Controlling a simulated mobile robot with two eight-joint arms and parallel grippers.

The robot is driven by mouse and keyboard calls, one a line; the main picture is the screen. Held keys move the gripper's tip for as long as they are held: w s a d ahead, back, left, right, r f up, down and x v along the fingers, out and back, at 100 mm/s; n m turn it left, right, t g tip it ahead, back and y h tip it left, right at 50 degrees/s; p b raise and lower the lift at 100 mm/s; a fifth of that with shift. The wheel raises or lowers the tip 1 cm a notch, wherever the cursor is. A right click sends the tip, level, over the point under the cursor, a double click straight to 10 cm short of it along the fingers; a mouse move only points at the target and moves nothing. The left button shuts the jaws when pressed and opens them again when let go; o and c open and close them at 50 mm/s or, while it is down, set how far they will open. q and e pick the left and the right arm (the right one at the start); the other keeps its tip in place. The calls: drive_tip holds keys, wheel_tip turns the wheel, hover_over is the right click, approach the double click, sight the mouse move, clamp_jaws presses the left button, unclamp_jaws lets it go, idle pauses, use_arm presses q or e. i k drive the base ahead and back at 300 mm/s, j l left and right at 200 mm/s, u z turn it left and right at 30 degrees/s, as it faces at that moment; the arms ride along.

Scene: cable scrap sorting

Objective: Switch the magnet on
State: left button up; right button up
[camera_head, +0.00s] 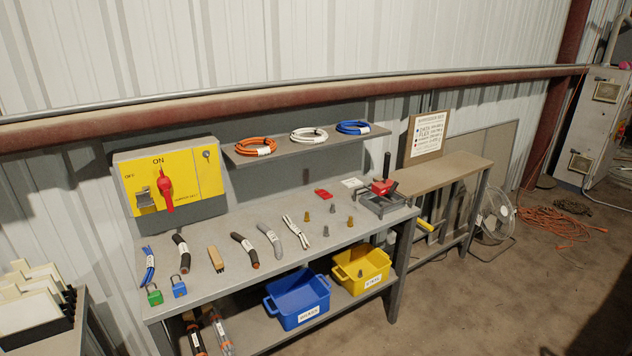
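No magnet is plainly marked in the camera_head view. A yellow switch panel (203,176) in a grey box stands at the back left of the workbench (240,218). It bears ON and OFF lettering and a red handle (166,190), which is nearly upright below the ON lettering. A grey device with a red block (381,187) and an upright black lever (387,165) sits at the bench's right end. I cannot tell which of these belongs to the magnet. Neither of my grippers is in view.
Several cable pieces (244,249) lie along the bench, with green (155,296) and blue (179,287) padlocks. A blue bin (297,299) and yellow bin (361,268) stand on the lower shelf. Cable coils (309,135) lie on the upper shelf.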

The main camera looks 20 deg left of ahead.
sight(394, 184)
drive_tip(key=u, duration=0.3)
drive_tip(key=i+l, duration=0.1)
drive_tip(key=i, duration=0.7)
drive_tip(key=i+l, duration=0.15)
drive_tip(key=i, duration=0.7)
drive_tip(key=i+l+z, duration=0.35)
drive_tip(key=i+z, duration=0.4)
